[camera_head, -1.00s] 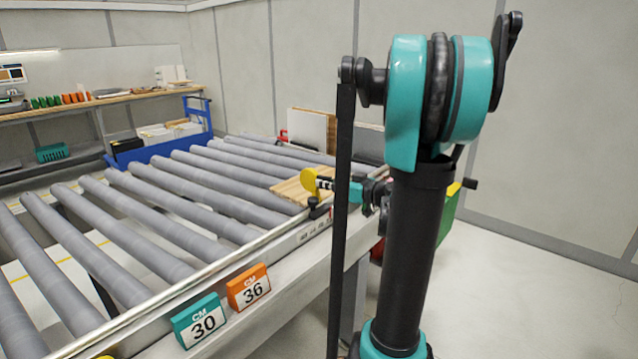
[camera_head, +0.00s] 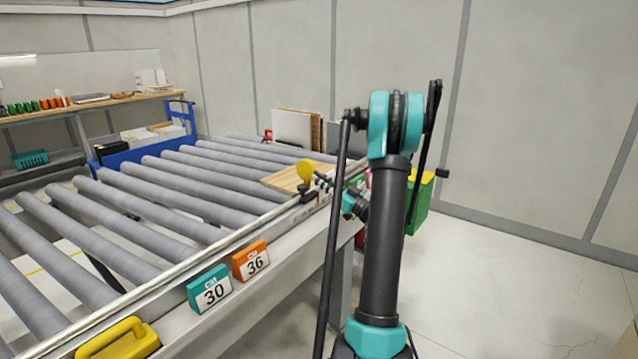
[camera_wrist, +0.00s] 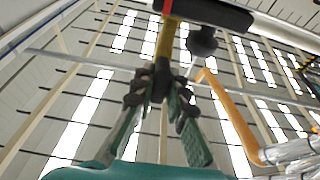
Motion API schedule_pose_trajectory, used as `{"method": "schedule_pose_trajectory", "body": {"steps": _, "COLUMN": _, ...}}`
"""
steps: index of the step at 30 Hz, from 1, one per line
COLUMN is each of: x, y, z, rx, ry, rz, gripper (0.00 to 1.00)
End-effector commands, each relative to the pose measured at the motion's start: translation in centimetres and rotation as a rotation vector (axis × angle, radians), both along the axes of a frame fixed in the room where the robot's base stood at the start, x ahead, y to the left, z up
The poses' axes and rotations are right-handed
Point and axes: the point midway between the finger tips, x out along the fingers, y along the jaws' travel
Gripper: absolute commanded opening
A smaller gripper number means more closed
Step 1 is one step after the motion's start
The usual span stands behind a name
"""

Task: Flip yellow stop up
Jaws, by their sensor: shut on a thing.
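The yellow stop (camera_head: 306,171) is a round yellow piece standing up at the rail of the roller conveyor, beside a wooden board. My gripper (camera_head: 318,180) reaches it from the right. In the wrist view, my gripper (camera_wrist: 160,78) points upward, with its fingertips closed on a narrow yellow bar (camera_wrist: 166,40), which looks like the stop seen edge-on. A black piece (camera_wrist: 205,12) lies across the top of that view. The stop's base is partly hidden by my gripper.
The grey roller conveyor (camera_head: 180,193) fills the left. Teal sign 30 (camera_head: 210,290) and orange sign 36 (camera_head: 251,260) stand along the edge. A green bin (camera_head: 418,203) stands behind my arm. The right floor is clear.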

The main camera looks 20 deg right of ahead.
Motion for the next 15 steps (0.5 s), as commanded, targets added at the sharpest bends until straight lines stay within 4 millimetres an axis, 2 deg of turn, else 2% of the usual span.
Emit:
{"method": "schedule_pose_trajectory", "body": {"steps": 6, "x": 0.88, "y": -0.37, "z": -0.24, "rx": 0.018, "ry": -0.025, "rz": 0.002, "gripper": 0.00}}
{"method": "schedule_pose_trajectory", "body": {"steps": 15, "x": 1.01, "y": -0.47, "z": -0.29, "rx": 0.022, "ry": -0.031, "rz": 0.001, "gripper": 0.00}}
